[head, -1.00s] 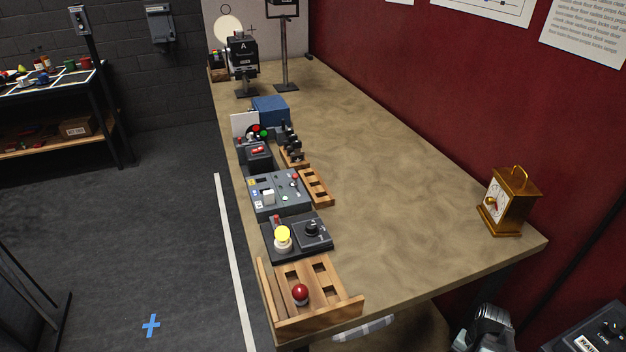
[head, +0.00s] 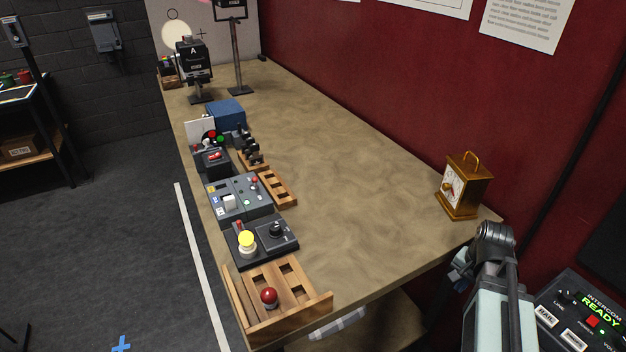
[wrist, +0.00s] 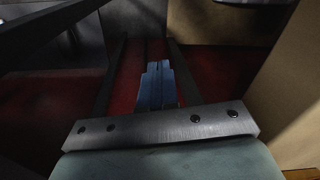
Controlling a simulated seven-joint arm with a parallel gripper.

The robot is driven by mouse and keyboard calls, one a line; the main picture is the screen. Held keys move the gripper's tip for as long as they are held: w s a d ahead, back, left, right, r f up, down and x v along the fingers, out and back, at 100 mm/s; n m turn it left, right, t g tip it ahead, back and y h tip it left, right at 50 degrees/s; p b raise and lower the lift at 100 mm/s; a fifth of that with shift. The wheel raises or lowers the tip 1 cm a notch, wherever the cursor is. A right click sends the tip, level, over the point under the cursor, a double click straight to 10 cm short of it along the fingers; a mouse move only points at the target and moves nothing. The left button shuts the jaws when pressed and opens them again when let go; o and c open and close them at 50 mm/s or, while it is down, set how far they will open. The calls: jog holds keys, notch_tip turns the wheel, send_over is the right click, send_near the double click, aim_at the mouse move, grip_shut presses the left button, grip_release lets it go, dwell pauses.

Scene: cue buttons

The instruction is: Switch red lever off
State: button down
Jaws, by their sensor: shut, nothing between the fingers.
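Several red-topped controls stand along the left edge of the bench in the head view. A small red-tipped lever (head: 254,181) rises from the grey panel (head: 227,208). A small red lever (head: 239,226) stands at the back of the black panel, behind a yellow button. A red ball knob (head: 269,297) sits on the near wooden rack. I cannot tell for sure which is the red lever, or its setting. My gripper (wrist: 156,85) shows in the wrist view, shut and empty, away from these controls. The head view shows part of my arm at lower right, but not the fingertips.
The wooden bench (head: 340,150) is largely bare in its middle. A brass clock (head: 464,187) stands near its right edge. A black intercom box (head: 583,320) is at lower right. A red wall runs behind. Open floor lies to the left.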

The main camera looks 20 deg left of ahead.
aim_at(255, 183)
jog(key=w+a+r+m+t+y, duration=0.1)
jog(key=w+a+r+m+t, duration=0.15)
jog(key=r, duration=0.95)
jog(key=w+a+r+y, duration=0.1)
jog(key=a, duration=0.5)
jog(key=w+a+r+m+y, duration=0.1)
jog(key=w+a+y, duration=0.1)
jog(key=a, duration=0.5)
jog(key=w+a+r+m+y, duration=0.1)
jog(key=a+y, duration=0.1)
jog(key=a, duration=0.4)
jog(key=shift+w+a+m, duration=0.2)
jog(key=shift+a+m, duration=0.05)
jog(key=shift+a, duration=0.05)
jog(key=a+y, duration=0.1)
jog(key=a, duration=0.2)
jog(key=a+r+m+y, duration=0.1)
jog(key=a, duration=0.3)
jog(key=a+r+m, duration=0.1)
jog(key=a, duration=0.2)
jog(key=shift+s+a+y, duration=0.1)
jog(key=shift+a+y, duration=0.05)
jog(key=shift+y, duration=0.25)
jog(key=s+a+r+m+g+y, duration=0.1)
jog(key=s+a+r+m+y, duration=0.1)
jog(key=a, duration=0.9)
jog(key=shift+a+r+m+y, duration=0.15)
jog(key=shift+r+m+y, duration=0.35)
jog(key=shift+r+m, duration=0.1)
